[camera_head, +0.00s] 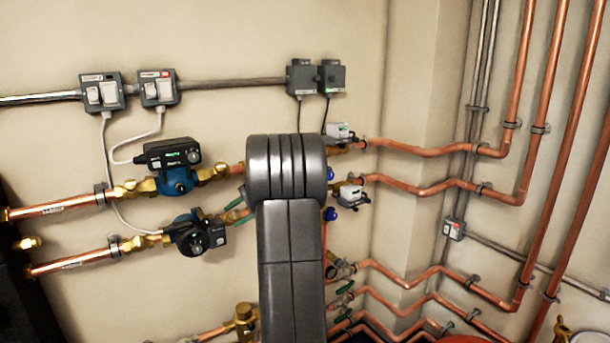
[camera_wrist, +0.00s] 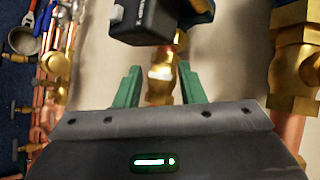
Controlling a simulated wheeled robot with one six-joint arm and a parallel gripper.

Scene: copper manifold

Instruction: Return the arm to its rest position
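My gripper (camera_wrist: 159,70) shows in the wrist view as two green fingers standing apart with a clear gap between them. A brass fitting (camera_wrist: 160,84) shows beyond and between the fingers; I cannot tell its distance, and nothing appears gripped. A black box-shaped housing (camera_wrist: 147,20) is just past the fingertips at the top. In the head view my grey arm (camera_head: 290,265) rises in front of the pipework, and its bulk hides most of the gripper and the middle of the manifold.
Two pumps, upper (camera_head: 175,178) and lower (camera_head: 197,235), sit on copper pipes left of my arm. White-topped valve actuators (camera_head: 352,194) are close on its right. Switch boxes (camera_head: 102,92) line the wall above. Copper pipes (camera_head: 430,187) run right. A large brass fitting (camera_wrist: 295,60) stands right in the wrist view.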

